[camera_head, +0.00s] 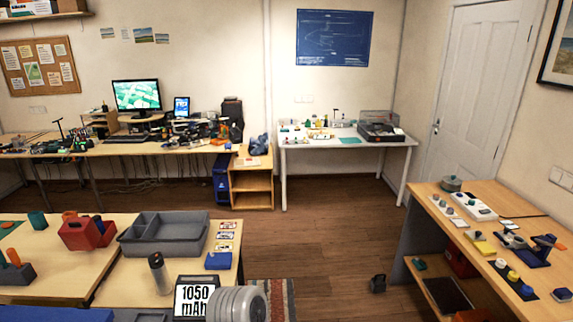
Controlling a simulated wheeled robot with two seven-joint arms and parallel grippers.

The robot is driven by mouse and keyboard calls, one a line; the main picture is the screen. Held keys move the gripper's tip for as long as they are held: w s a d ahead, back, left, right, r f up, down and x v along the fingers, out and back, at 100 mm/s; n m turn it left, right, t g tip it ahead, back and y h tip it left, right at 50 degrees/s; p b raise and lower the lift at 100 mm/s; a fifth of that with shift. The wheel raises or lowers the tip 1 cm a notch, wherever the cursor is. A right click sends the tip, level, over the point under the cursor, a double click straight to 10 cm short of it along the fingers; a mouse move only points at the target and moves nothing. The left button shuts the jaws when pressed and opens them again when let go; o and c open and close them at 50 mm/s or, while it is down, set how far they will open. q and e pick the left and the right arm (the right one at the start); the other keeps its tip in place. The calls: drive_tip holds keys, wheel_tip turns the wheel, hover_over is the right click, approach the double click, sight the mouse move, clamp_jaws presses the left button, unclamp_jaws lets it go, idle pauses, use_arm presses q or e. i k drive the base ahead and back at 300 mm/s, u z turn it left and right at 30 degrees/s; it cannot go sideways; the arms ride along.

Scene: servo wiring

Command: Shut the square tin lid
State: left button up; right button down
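I cannot make out a square tin or its lid for certain in the head view. A small blue box (218,261) lies at the right end of the near left table. A red block-like container (82,233) stands farther left on that table; whether it has a lid is unclear. A dark case (380,131) with a raised clear cover sits on the white table at the back; it looks more like a turntable than a tin. Neither of my grippers shows in this view.
The near table (130,283) also bears a grey divided tray (164,236) and a dark cylinder (159,272). A grey ribbed round object (237,303) stands at the bottom edge. A wooden workbench (490,215) with small parts is at right. Open floor (320,220) lies between.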

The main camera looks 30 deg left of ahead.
sight(81, 234)
drive_tip(key=u, duration=0.05)
drive_tip(key=i, duration=2.15)
drive_tip(key=u, duration=1.7)
drive_tip(key=i, duration=0.95)
drive_tip(key=u, duration=0.9)
